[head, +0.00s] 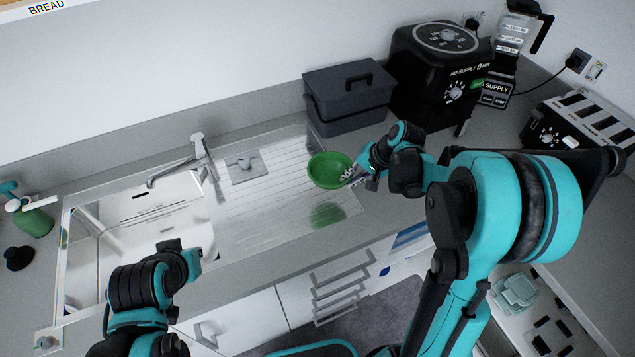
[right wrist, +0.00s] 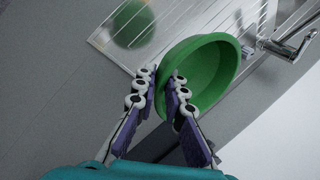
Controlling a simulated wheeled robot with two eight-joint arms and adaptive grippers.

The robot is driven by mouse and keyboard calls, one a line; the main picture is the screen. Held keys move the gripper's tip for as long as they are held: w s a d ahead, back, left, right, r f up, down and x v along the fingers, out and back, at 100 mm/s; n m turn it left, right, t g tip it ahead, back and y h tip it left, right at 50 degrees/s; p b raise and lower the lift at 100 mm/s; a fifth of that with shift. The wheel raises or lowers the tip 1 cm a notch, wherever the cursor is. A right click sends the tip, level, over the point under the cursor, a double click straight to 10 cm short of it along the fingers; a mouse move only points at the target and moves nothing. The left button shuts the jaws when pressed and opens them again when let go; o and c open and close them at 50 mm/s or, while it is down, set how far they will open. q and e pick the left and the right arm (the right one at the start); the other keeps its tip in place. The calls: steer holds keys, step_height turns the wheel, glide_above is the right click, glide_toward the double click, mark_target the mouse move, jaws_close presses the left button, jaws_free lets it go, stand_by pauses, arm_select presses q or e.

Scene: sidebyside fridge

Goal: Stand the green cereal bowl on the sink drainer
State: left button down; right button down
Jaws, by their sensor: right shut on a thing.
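The green cereal bowl (head: 329,171) is above the right part of the ribbed metal sink drainer (head: 270,190), its open side up in the head view. A green reflection shows on the drainer below it. My right gripper (head: 355,176) is shut on the bowl's rim from the right side. In the right wrist view the fingers (right wrist: 163,92) pinch the wall of the bowl (right wrist: 205,75), and the drainer (right wrist: 180,30) lies beyond. My left arm (head: 150,285) is in front of the sink basin; its fingertips are not clear.
A tap (head: 185,160) stands behind the basin (head: 130,230). A grey plate with a knob (head: 244,167) is on the drainer's back left. A dark lidded box (head: 348,95) and a black appliance (head: 440,75) stand behind the bowl. A green bottle (head: 35,220) is far left.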

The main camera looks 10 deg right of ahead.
mark_target(328, 175)
steer(key=w+a+f, duration=0.1)
steer(key=w, duration=0.1)
steer(key=w+a+f, duration=0.2)
steer(key=w+a+f+b, duration=0.1)
steer(key=w+a, duration=0.1)
steer(key=shift+f, duration=0.35)
steer(key=shift+f+b, duration=0.55)
steer(key=shift+f, duration=1.55)
steer(key=shift+a, duration=0.1)
steer(key=shift+f, duration=0.15)
steer(key=c, duration=1.6)
jaws_free()
